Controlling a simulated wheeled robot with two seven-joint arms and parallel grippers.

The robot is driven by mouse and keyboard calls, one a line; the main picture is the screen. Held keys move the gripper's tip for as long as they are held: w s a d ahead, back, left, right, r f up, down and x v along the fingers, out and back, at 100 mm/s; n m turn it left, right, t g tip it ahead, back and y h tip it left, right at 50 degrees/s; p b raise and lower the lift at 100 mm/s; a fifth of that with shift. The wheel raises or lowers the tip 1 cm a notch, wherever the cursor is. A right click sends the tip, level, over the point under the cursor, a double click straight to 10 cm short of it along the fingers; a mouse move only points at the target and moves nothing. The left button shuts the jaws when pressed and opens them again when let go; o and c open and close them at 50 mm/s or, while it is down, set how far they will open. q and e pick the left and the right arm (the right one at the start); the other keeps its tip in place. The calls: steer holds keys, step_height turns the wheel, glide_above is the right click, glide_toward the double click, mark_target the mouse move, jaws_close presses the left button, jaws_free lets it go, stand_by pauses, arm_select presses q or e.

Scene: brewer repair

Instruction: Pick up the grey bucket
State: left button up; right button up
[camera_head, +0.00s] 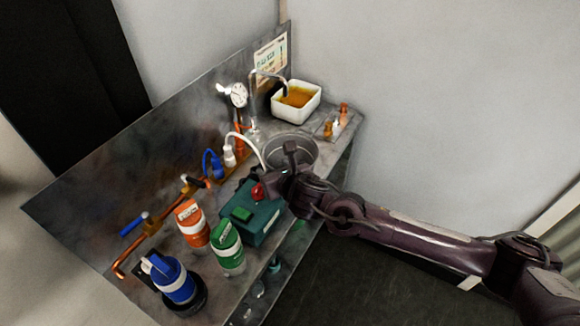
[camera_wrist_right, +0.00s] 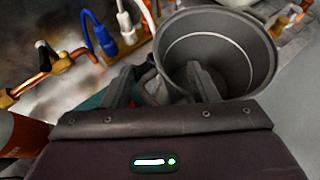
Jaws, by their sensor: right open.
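The grey bucket (camera_head: 304,142) stands upright on the metal bench, partly hidden behind my right gripper in the head view. It looks empty and round, with a wide rim. My right gripper (camera_head: 284,168) is at the bucket's near side. In the right wrist view the bucket (camera_wrist_right: 222,45) fills the upper middle. The open fingers of my right gripper (camera_wrist_right: 160,85) show below it, with one fingertip overlapping the bucket's near wall. I cannot tell whether that finger touches it. My left gripper is not in view.
A green box (camera_head: 262,222) with a red knob stands in front of the bucket. Green (camera_head: 228,250), orange (camera_head: 193,226) and blue (camera_head: 172,280) containers stand to the left. Pipes and valves line the back panel. A white basin (camera_head: 296,101) with amber liquid sits behind the bucket.

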mark_target(270, 167)
steer(key=p+x, duration=0.1)
steer(key=x, duration=0.2)
steer(key=shift+w+a+r, duration=0.1)
steer(key=shift+w+a+f+p, duration=0.15)
steer(key=shift+w+f+p, duration=0.15)
steer(key=shift+w+f, duration=0.15)
steer(key=shift+r, duration=0.1)
steer(key=shift+c, duration=0.2)
steer(key=shift+s, duration=0.15)
jaws_close()
